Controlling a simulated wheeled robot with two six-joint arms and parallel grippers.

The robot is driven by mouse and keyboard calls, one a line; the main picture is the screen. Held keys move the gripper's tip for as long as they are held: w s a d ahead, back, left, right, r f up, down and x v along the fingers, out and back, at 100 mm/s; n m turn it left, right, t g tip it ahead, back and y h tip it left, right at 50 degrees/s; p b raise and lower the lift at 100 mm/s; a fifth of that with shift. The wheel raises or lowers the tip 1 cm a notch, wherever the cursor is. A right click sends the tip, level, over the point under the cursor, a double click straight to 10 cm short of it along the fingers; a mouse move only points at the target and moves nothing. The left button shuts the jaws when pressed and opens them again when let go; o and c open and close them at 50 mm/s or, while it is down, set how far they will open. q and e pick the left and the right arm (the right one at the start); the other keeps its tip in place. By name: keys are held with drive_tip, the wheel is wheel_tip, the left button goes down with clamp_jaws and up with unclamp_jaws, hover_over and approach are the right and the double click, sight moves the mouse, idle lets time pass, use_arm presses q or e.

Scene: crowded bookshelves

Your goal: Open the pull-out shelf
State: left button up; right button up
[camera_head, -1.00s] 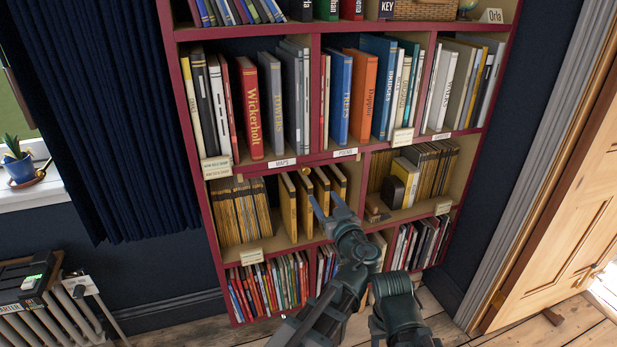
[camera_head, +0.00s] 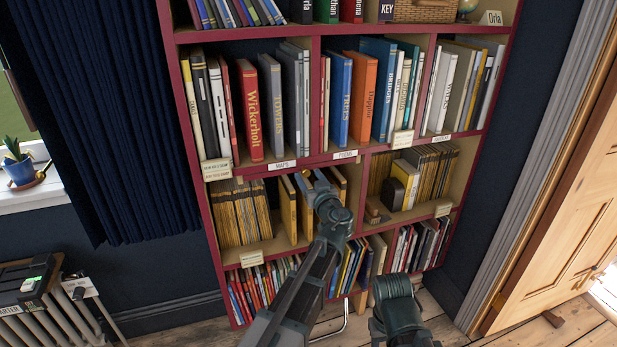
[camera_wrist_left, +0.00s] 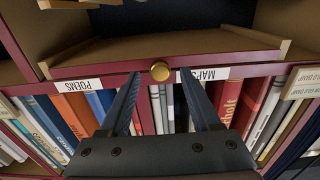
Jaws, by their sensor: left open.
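The pull-out shelf's thin red front edge (camera_wrist_left: 105,80) runs across the bookcase in the left wrist view, which is upside down. A round brass knob (camera_wrist_left: 160,70) sits on it between the "POEMS" and "MAPS" labels. My left gripper (camera_head: 312,181) is open in front of the bookcase, just below the rail. In the left wrist view its fingertips (camera_wrist_left: 159,78) lie either side of the knob, apart from it in the picture; depth is hard to judge. In the head view the knob is hidden behind the gripper. My right gripper is not in view.
A row of books (camera_head: 350,90) stands above the rail. Thin yellow volumes (camera_head: 289,208) stand below it. The floor (camera_head: 440,325) in front is partly clear. A wooden door (camera_head: 565,210) stands at right, a radiator (camera_head: 55,320) at left.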

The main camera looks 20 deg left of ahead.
use_arm(q)
drive_tip(key=shift+w+a, duration=0.3)
drive_tip(key=shift+w, duration=0.05)
clamp_jaws()
idle(1.3)
